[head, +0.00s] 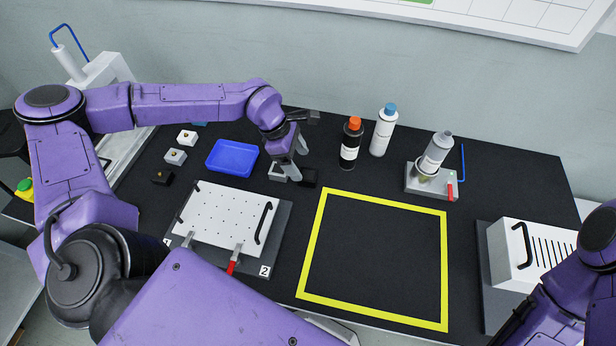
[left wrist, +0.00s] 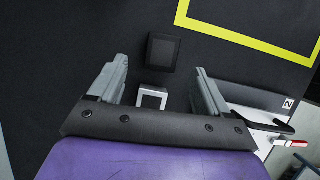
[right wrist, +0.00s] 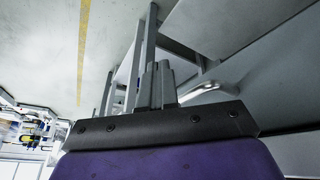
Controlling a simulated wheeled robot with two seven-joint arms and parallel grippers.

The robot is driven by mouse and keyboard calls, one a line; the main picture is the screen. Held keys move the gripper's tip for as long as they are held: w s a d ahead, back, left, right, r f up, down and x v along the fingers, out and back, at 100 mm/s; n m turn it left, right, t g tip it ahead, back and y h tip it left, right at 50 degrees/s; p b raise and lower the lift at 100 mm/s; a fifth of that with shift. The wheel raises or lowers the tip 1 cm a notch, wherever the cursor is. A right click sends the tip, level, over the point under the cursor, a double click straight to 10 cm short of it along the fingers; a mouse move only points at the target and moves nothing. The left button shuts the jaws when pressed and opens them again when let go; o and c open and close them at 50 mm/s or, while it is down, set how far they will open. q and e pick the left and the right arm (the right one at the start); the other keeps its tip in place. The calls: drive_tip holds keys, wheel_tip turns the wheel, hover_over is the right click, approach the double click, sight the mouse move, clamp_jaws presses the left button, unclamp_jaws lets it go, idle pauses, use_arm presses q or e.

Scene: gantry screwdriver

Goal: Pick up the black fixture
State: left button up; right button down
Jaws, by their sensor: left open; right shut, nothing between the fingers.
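The black fixture (head: 309,178) is a small dark square block on the black table mat, right beside a light grey-white fixture (head: 278,173). In the left wrist view the black fixture (left wrist: 163,52) shows a square recessed top and lies beyond the fingertips. The white fixture (left wrist: 152,97) lies between the fingers in that view. My left gripper (head: 291,162) is open and points down just above these two blocks, partly covering the white one. My right gripper (right wrist: 156,84) is shut and empty, away from the blocks, over the floor beside grey metal framing.
A blue tray (head: 232,157) lies left of my left gripper. A black bottle with orange cap (head: 350,143) and a white bottle (head: 383,131) stand to its right. A white perforated plate (head: 225,218) lies in front. The yellow-outlined square (head: 376,260) is empty.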

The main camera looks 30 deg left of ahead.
sight(308, 175)
use_arm(q)
drive_tip(key=x, duration=0.5)
drive_tip(key=shift+s+d+f+p, duration=0.1)
drive_tip(key=shift+d+p, duration=0.05)
drive_tip(key=shift+p, duration=0.25)
drive_tip(key=c, duration=1.2)
drive_tip(key=shift+c, duration=0.2)
drive_tip(key=shift+r, duration=0.2)
